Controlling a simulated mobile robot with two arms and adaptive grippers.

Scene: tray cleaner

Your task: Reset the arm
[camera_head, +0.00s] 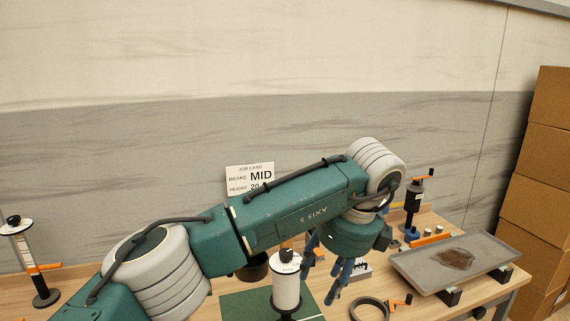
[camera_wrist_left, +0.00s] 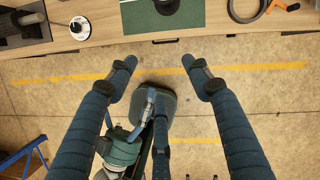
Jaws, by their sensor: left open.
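My left arm reaches in from the left in the head view, and its gripper (camera_head: 322,283) hangs fingers down over the front of the workbench (camera_head: 400,307). In the left wrist view the left gripper (camera_wrist_left: 160,66) is open, with its two blue fingers wide apart and nothing between them. Below its fingers are the bench's front edge and the floor (camera_wrist_left: 60,92). A teal and blue part of my own body shows low in the left wrist view; whether its jaws are open cannot be made out.
A white cylinder (camera_head: 286,290) on a dark base stands on the green mat (camera_head: 240,305), beside the left arm. A grey tray (camera_head: 412,262) with a brown stain rests on blocks at the right. A dark ring (camera_head: 369,309) lies near the front. Cardboard boxes (camera_head: 545,160) are stacked at far right.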

